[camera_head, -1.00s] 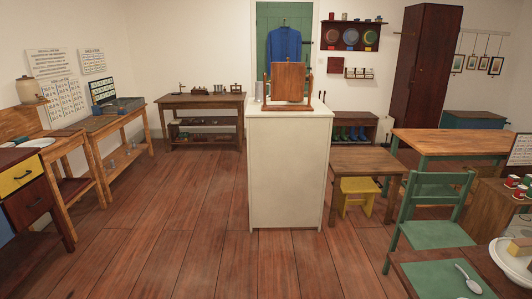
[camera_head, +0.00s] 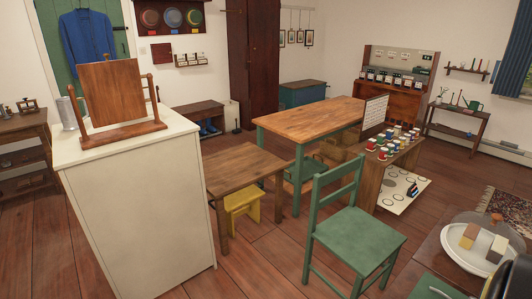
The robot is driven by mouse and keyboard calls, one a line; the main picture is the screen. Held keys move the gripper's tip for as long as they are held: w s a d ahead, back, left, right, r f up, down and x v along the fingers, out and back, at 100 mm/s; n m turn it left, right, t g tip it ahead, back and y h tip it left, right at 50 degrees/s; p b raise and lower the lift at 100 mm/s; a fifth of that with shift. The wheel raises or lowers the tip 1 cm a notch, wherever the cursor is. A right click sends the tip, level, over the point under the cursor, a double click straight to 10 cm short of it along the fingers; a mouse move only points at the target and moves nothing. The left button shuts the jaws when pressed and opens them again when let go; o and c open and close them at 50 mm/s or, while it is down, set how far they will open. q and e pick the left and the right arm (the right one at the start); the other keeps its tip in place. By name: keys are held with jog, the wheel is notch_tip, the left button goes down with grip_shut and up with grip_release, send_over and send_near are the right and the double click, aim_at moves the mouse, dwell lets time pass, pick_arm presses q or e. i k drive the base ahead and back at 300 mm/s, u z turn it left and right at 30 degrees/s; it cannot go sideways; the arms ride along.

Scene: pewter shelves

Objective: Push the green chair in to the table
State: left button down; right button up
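The green chair (camera_head: 355,235) stands upright on the floor right of centre. Its slatted back is on the far left side, and its seat reaches toward the lower right. A dark near table (camera_head: 428,262) at the lower right, beyond the seat's front side, carries a plate, a spoon and a green mat. A wooden table with green legs (camera_head: 312,118) stands behind the chair's back, with floor between them. Which table is meant I cannot tell.
A white cabinet (camera_head: 140,210) with a mirror stands at left. A small brown table (camera_head: 240,168) with a yellow stool (camera_head: 242,203) under it stands left of the chair. A low unit with tins (camera_head: 385,165) stands behind it. Floor left of the chair is clear.

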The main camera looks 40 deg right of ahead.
aim_at(360, 241)
jog(key=z, duration=0.35)
jog(key=i, duration=2)
jog(key=z, duration=1.5)
jog(key=i, duration=1.2)
jog(key=z, duration=1.65)
jog(key=i, duration=0.5)
jog(key=z, duration=0.3)
